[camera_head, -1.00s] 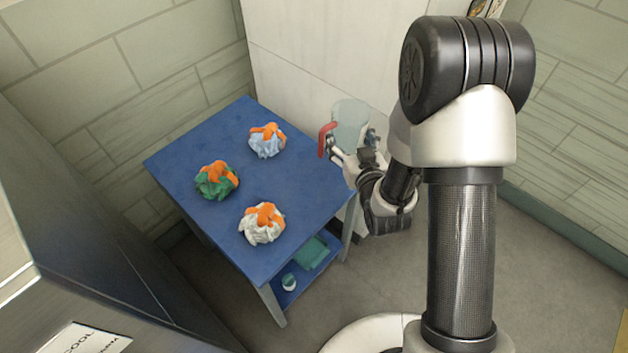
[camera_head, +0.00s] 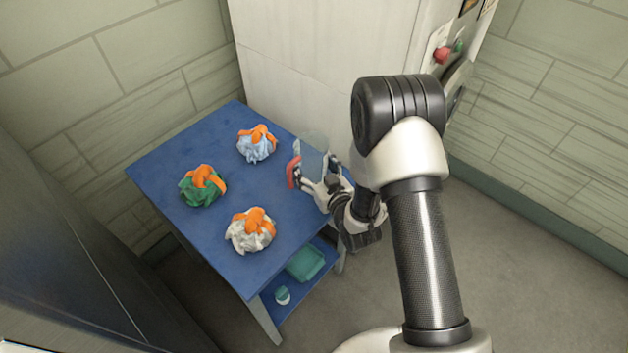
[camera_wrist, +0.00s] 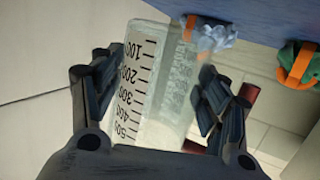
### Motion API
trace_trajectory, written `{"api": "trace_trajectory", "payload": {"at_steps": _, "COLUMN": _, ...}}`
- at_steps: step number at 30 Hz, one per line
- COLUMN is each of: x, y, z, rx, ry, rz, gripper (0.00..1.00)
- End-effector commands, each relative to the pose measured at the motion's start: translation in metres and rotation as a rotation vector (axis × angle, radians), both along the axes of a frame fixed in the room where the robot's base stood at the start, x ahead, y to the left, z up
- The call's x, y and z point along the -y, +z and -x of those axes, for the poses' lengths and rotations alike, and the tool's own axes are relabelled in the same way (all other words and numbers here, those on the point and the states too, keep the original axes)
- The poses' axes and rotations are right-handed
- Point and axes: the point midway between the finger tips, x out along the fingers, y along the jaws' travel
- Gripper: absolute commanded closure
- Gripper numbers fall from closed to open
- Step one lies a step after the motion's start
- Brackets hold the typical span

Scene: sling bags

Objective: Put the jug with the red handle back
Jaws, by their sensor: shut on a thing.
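The jug (camera_head: 313,155) is clear, with a red handle (camera_head: 293,172) on its left side in the head view. My gripper (camera_head: 318,178) is shut on the jug, which is at the right edge of the blue table; I cannot tell whether the jug touches the tabletop. In the wrist view the jug (camera_wrist: 150,85) lies between the two black fingers of my gripper (camera_wrist: 155,95), and its printed scale of hundreds shows. Only a bit of red shows behind the right finger there.
Three bundles with orange straps sit on the blue table (camera_head: 215,235): a light blue one (camera_head: 256,146), a green one (camera_head: 202,188) and a white one (camera_head: 250,232). The lower shelf holds a teal box (camera_head: 305,262) and a small jar (camera_head: 283,295). A pale wall panel (camera_head: 330,60) stands behind.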

Motion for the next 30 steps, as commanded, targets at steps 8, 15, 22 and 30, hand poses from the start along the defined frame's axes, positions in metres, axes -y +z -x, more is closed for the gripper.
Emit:
{"api": "trace_trajectory", "payload": {"at_steps": 8, "x": 0.000, "y": -0.033, "z": 0.000, "rx": 0.000, "ry": 0.000, "rz": -0.001, "gripper": 0.65}}
{"api": "trace_trajectory", "payload": {"at_steps": 15, "x": 0.000, "y": -0.043, "z": 0.000, "rx": 0.002, "ry": 0.000, "rz": -0.001, "gripper": 0.65}}
{"api": "trace_trajectory", "payload": {"at_steps": 22, "x": 0.000, "y": -0.046, "z": 0.000, "rx": 0.002, "ry": 0.000, "rz": -0.001, "gripper": 0.65}}
{"api": "trace_trajectory", "payload": {"at_steps": 30, "x": 0.000, "y": -0.046, "z": 0.000, "rx": 0.001, "ry": 0.000, "rz": 0.000, "gripper": 0.15}}
